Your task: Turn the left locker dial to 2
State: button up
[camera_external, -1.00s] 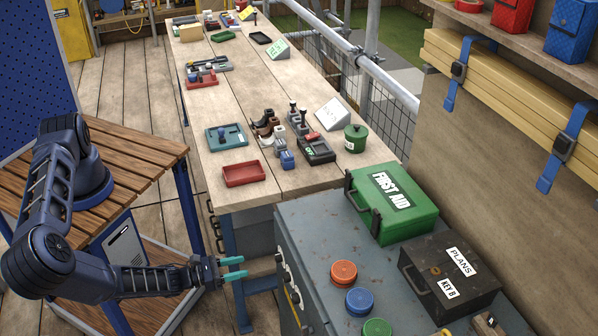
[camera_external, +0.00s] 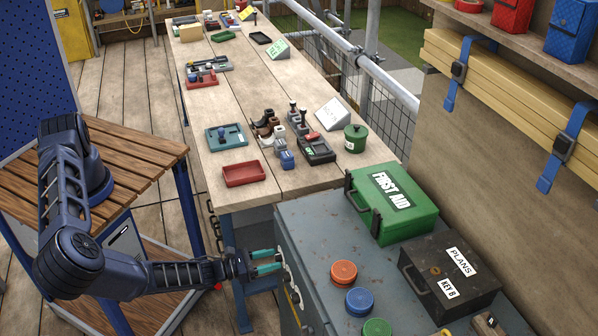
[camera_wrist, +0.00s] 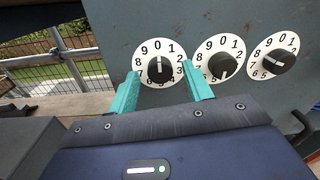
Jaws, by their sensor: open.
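The left locker dial (camera_wrist: 161,69) is a white numbered disc with a black knob, leftmost of three in the wrist view. The white mark on its knob points up, near 0. In the external view, small dials (camera_external: 286,276) are seen edge-on on the grey locker's side (camera_external: 303,291). My gripper (camera_external: 281,260) is level with them, its teal fingers pointing at the locker face. In the wrist view, my gripper (camera_wrist: 160,66) is open, one finger on each side of the left knob. I cannot tell whether they touch it. The right finger partly hides the dial's right edge.
The middle dial (camera_wrist: 221,59) is close to my right finger, and the right dial (camera_wrist: 276,57) is farther off. A green first aid box (camera_external: 391,203), a dark plans box (camera_external: 450,276) and coloured round caps (camera_external: 343,272) sit on the locker top.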

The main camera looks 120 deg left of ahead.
jog(key=shift+c, duration=0.2)
jog(key=c, duration=0.9)
jog(key=shift+c, duration=0.2)
jog(key=shift+m, duration=0.3)
jog(key=shift+d+m+g, duration=0.1)
jog(key=shift+m+g, duration=0.2)
jog(key=shift+m, duration=6.3)
